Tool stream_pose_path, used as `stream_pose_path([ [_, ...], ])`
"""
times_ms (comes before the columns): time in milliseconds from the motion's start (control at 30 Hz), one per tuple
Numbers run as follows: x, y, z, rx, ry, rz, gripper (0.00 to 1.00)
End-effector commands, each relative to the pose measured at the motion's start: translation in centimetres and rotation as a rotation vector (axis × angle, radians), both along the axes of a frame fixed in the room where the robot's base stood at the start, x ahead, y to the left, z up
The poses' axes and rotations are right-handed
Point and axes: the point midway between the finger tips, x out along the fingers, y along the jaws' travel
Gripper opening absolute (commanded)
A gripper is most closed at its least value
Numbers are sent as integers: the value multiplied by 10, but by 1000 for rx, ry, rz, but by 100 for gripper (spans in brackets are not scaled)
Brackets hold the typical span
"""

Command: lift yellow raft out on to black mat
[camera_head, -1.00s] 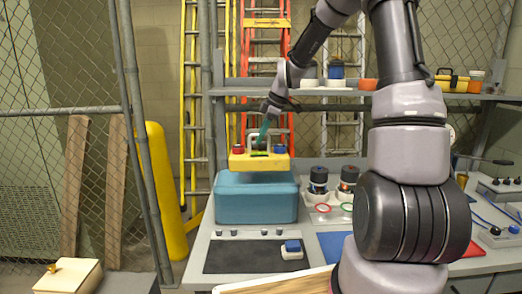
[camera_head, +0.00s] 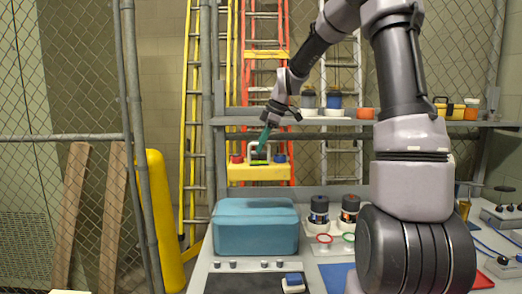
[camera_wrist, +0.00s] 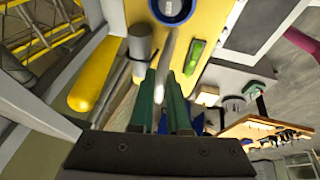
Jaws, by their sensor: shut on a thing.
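The yellow raft (camera_head: 258,173) hangs level in the air above the teal tank (camera_head: 256,230), with a small gap below it. It carries a red piece, a blue piece, a green strip and a pale upright handle. My gripper (camera_head: 264,138) comes down from the upper right with its green fingers shut at the handle. In the wrist view my gripper (camera_wrist: 166,78) points at the yellow raft deck (camera_wrist: 207,30), where a blue ring and the green strip show. The exact grip is partly hidden by the fingers. The black mat (camera_head: 243,283) lies in front of the tank, cut by the lower picture edge.
A small white and blue block (camera_head: 293,283) sits at the mat's right side. Two dark jars (camera_head: 319,208) stand right of the tank. A shelf (camera_head: 235,121) runs behind the raft. A fence post (camera_head: 141,150) and yellow post stand at left.

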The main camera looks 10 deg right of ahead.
Motion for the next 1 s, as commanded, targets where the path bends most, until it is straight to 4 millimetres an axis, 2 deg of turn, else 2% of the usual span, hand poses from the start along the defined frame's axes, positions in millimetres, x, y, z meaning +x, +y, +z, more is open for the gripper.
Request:
stream_pose_path([
  [600,0,0,36,0,-2,-1,0],
  [1000,0,0,39,0,-1,0,0],
])
